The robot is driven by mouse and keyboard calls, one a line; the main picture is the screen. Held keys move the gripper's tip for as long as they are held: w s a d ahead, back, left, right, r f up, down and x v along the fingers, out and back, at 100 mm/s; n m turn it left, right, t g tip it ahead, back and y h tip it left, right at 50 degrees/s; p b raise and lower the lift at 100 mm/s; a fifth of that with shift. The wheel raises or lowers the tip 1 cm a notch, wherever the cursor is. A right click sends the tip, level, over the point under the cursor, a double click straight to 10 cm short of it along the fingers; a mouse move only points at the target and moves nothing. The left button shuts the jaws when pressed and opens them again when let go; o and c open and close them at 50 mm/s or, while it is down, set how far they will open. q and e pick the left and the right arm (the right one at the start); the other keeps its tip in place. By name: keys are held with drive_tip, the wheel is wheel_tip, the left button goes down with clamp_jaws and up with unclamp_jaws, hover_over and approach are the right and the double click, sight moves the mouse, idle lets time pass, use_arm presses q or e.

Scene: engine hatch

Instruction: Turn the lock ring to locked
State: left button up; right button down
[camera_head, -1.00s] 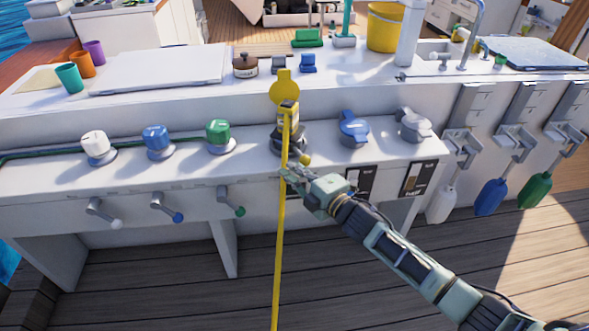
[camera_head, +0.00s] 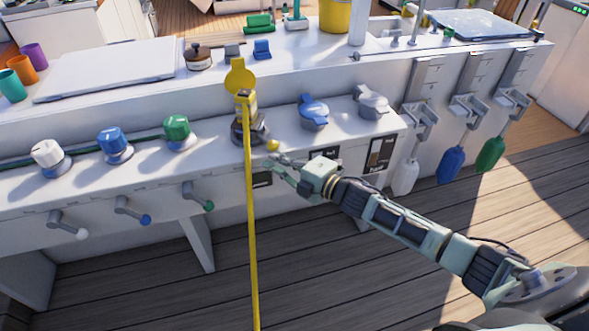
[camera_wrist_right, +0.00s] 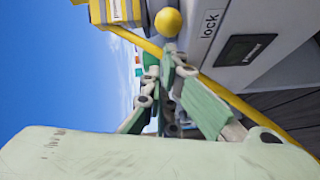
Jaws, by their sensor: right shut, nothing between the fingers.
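The lock ring (camera_head: 246,131) is a dark collar on the white console, around the base of a yellow-banded plug (camera_head: 245,101). A yellow ball knob (camera_head: 272,146) sticks out at its front right. My right gripper (camera_head: 276,162) is shut and empty, just below the knob in the head view. In the right wrist view the gripper fingers (camera_wrist_right: 172,92) show with the knob (camera_wrist_right: 168,22) beyond them, beside a label reading "lock" (camera_wrist_right: 210,23). I cannot tell whether the fingers touch the knob. My left gripper is not in view.
A yellow cable (camera_head: 251,220) hangs from the plug to the floor, close to my right gripper. White, blue and green knobs (camera_head: 110,142) stand to the left, with levers (camera_head: 130,210) below. A blue cap (camera_head: 314,110) and a grey one (camera_head: 371,101) stand to the right.

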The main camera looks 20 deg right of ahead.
drive_tip(key=v, duration=0.9)
